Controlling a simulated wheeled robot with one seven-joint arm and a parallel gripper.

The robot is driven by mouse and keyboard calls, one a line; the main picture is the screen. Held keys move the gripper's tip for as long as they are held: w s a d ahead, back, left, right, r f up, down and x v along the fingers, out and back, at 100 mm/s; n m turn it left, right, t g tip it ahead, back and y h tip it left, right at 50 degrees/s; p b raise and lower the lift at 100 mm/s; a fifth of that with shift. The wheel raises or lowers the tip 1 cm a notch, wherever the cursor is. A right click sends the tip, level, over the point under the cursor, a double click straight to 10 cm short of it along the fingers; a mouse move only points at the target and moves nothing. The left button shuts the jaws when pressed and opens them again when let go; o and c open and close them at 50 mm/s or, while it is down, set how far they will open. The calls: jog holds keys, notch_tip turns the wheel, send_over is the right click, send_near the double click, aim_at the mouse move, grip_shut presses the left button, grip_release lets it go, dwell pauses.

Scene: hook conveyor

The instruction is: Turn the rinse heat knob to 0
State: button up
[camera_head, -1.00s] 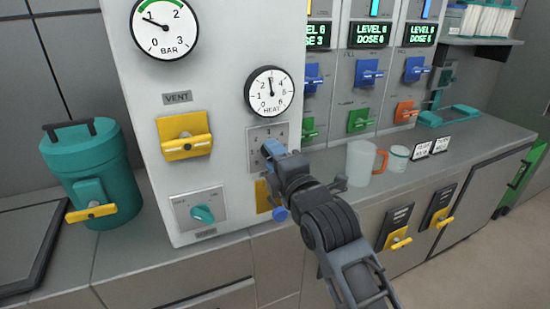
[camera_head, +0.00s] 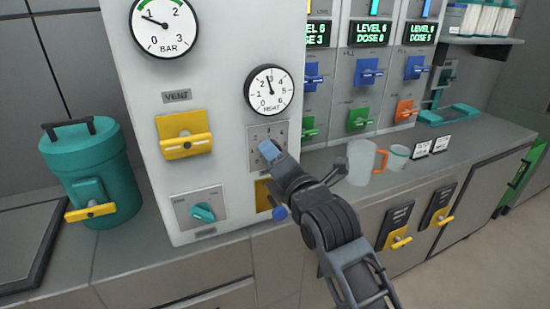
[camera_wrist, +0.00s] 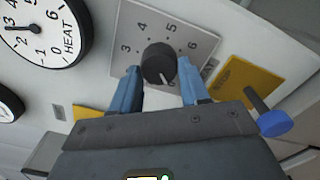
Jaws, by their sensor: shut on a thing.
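The black heat knob (camera_wrist: 158,65) sits on a grey dial plate (camera_wrist: 205,40) with printed numbers; 3, 4, 5 and 6 are readable in the wrist view. My gripper (camera_head: 269,150) is at this plate in the head view. Its blue fingers stand on both sides of the knob and are shut on it. The HEAT gauge (camera_head: 269,91) is above the plate, with its needle pointing nearly straight up, near 3. It is partly in the wrist view (camera_wrist: 40,32).
A yellow plate with a blue-ended lever (camera_wrist: 273,123) is close beside my gripper. A yellow VENT handle (camera_head: 184,146) and a teal knob (camera_head: 203,212) are left on the same panel. A glass jug (camera_head: 360,162) and a cup (camera_head: 397,157) stand on the counter to the right.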

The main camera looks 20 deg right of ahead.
jog(key=shift+f, duration=0.1)
jog(key=o, duration=1.1)
jog(key=shift+c, duration=0.2)
jog(key=s+b, duration=0.1)
jog(key=s, duration=0.6)
jog(key=shift+s, duration=0.4)
jog(key=s+a+f+m+g, duration=0.1)
jog(key=s+f+m, duration=0.5)
jog(key=s, duration=0.3)
jog(key=s+f+m, duration=0.5)
jog(key=s, duration=0.5)
jog(key=s+d+r+m+g, duration=0.1)
jog(key=s+m+g, duration=0.1)
jog(key=s+m, duration=1.1)
jog(key=f+v, duration=0.2)
jog(key=v, duration=0.7)
jog(key=shift+s+d, duration=0.25)
